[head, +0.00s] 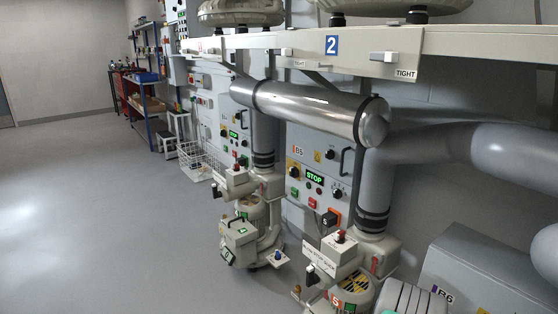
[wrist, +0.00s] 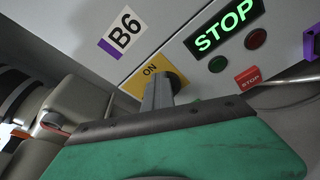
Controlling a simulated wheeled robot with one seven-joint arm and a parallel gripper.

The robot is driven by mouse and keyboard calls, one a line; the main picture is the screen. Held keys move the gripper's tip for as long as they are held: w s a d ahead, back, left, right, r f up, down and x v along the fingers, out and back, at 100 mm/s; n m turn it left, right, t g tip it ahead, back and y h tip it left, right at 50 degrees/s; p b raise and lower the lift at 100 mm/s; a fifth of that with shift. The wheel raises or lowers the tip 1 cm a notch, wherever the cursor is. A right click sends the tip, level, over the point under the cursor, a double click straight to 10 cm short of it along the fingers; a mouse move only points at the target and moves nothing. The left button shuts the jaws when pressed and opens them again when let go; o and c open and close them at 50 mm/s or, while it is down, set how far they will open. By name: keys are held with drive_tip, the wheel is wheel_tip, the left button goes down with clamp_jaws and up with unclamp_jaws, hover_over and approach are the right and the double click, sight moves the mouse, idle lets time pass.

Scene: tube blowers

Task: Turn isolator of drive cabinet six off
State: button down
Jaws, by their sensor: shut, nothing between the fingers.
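Drive cabinet B6 shows in the wrist view as a light grey panel with a B6 label (wrist: 122,33). Its isolator is a dark rotary knob (wrist: 177,80) on a yellow plate (wrist: 127,90), with the word ON visible on the plate. My gripper (wrist: 157,85), with a green body and grey fingers, is shut and empty. Its fingertips are at the left side of the knob; whether they touch it I cannot tell. The fingers partly hide the plate and knob. In the head view, a B6 label (head: 443,293) shows on a grey cabinet at lower right, the isolator out of sight.
Cabinet B5 (head: 318,170) stands further left in the head view. Large pipes (head: 430,145) run above. The floor at left is clear.

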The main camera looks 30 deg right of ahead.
drive_tip(key=shift+w+a, duration=0.1)
drive_tip(key=shift+w, duration=0.3)
drive_tip(key=shift+r, duration=0.1)
drive_tip(key=f+v, duration=0.1)
drive_tip(key=v, duration=0.4)
drive_tip(key=shift+a+r, duration=0.35)
drive_tip(key=shift+a, duration=0.25)
drive_tip(key=shift+w, duration=0.15)
